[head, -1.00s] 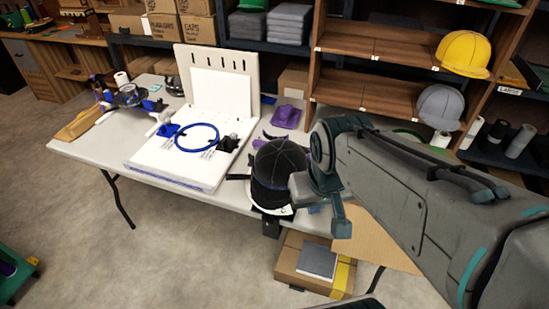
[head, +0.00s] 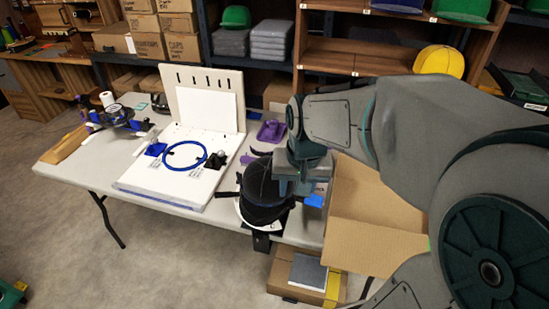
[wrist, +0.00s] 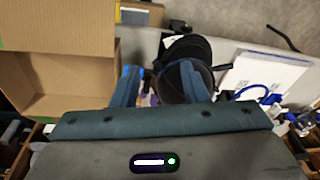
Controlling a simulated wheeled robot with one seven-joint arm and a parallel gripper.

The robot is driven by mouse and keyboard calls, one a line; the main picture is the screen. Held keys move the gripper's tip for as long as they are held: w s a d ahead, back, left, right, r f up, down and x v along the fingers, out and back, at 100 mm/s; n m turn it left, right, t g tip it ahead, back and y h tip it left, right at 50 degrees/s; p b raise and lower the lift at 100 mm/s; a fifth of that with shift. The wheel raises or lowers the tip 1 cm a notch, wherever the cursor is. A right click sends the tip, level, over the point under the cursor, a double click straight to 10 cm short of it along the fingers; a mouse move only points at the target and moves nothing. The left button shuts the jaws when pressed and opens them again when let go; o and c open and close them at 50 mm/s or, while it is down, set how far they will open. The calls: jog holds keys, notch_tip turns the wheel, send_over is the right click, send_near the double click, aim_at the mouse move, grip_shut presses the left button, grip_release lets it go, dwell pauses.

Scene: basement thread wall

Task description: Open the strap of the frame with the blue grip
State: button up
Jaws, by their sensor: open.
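A black cap (head: 266,187) sits at the front edge of the table on a holder with a white rim and a black clamp below. It also shows in the wrist view (wrist: 185,52). No strap can be made out clearly. My gripper (head: 298,186) is at the cap's right side in the head view and hides part of it. In the wrist view my gripper (wrist: 160,78) has its fingers apart, the right one overlapping the cap. I cannot tell whether they touch.
A white board (head: 150,185) carries a blue ring (head: 186,143). A purple piece (head: 271,131) lies behind the cap. An open cardboard box (head: 365,225) stands right of the cap. Blue and black gear (head: 118,116) is on the table's left. Shelves stand behind.

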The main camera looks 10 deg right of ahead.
aim_at(292, 199)
jog(key=w+d+f+m+g+p, duration=0.1)
jog(key=w+d+f+m+p, duration=0.1)
jog(key=w, duration=0.4)
jog(key=w+d+f+m+g+p, duration=0.1)
jog(key=w+f+m+p, duration=0.15)
jog(key=w, duration=0.25)
notch_tip(292, 199, down, 13)
jog(key=shift+w+d+r+p, duration=0.1)
jog(key=shift+w+r+p, duration=0.05)
jog(key=shift+p, duration=0.45)
grip_shut()
